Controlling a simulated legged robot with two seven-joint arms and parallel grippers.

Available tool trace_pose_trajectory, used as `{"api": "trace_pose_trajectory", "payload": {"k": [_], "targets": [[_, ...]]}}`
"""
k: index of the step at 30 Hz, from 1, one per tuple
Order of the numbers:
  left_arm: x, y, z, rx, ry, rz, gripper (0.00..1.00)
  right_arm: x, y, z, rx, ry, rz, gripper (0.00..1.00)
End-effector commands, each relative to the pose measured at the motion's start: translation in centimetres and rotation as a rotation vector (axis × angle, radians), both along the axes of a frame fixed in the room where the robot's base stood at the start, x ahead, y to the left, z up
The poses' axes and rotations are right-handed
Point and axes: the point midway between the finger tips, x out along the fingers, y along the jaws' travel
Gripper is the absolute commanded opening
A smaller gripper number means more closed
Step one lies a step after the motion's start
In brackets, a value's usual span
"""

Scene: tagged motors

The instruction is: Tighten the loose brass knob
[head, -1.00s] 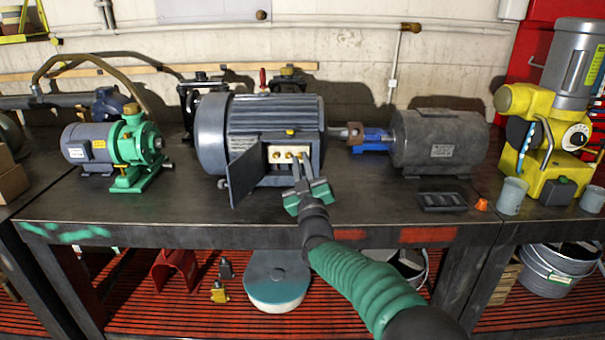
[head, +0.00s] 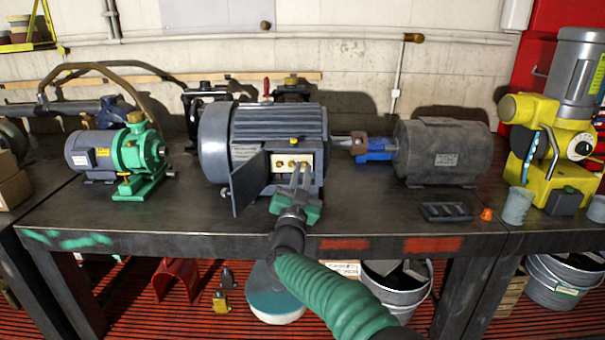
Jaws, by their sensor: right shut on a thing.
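A large grey motor (head: 280,125) stands on the bench with its terminal box door (head: 248,183) hanging open. Inside the box is a pale terminal panel (head: 282,160) with a row of small brass knobs (head: 281,163). My right gripper (head: 300,172) reaches up from the front, its fingertips at the right end of that row. It is shut on a brass knob, which the fingers mostly hide. I cannot tell from here how far the knob is screwed in. My left gripper is not in view.
A green and grey pump (head: 130,155) stands to the left. A dark grey motor (head: 441,150) with a blue coupling stands to the right, beside a yellow machine (head: 540,150). The bench front (head: 150,215) is clear.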

Motion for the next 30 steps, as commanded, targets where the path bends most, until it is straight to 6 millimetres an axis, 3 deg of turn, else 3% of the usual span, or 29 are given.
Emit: {"api": "trace_pose_trajectory", "payload": {"k": [19, 20, 21, 30], "targets": [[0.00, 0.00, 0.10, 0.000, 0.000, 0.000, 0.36, 0.02, 0.20, -0.48, 0.050, 0.009, 0.002, 0.00], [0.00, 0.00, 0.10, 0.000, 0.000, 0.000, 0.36, 0.02, 0.20, -0.47, 0.050, 0.009, 0.002, 0.16], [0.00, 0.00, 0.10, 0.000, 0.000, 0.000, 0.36, 0.01, 0.19, -0.43, 0.050, 0.008, 0.002, 0.22], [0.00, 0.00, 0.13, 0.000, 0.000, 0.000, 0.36, -0.05, 0.09, 0.01, 0.051, 0.000, 0.000, 0.23]]}}
